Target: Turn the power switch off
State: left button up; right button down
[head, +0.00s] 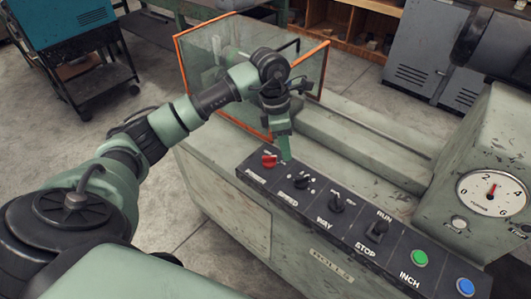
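The dark control panel (310,214) runs along the front of the green machine. The red power switch (269,160) is at its left end, above a label that seems to read POWER. My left gripper (285,156) points down just right of the red switch, close over the panel. Its fingers look like one narrow green piece from here, so I cannot tell whether they are open or shut. No object shows in it. I cannot tell whether the tip touches the panel. My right gripper is not in view.
Right of the tip are a black speed knob (301,181), another black knob (336,205), a run/stop switch (379,229), a green button (419,257) and a blue button (465,286). An orange-framed clear guard (215,62) stands behind my arm. A dial gauge (491,193) is at right.

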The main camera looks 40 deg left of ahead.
pick_arm(q)
jog(key=r+y, duration=0.1)
jog(key=y, duration=0.1)
send_over(265, 157)
jog(key=shift+w+d+r+g, duration=0.1)
jog(key=shift+w+r+g, duration=0.05)
jog(key=shift+g, duration=0.15)
jog(key=shift+a+f, duration=0.2)
notch_tip(265, 157, down, 7)
jog(key=shift+d+f+p, duration=0.1)
jog(key=shift+f+p, duration=0.05)
jog(key=shift+p, duration=0.6)
grip_shut()
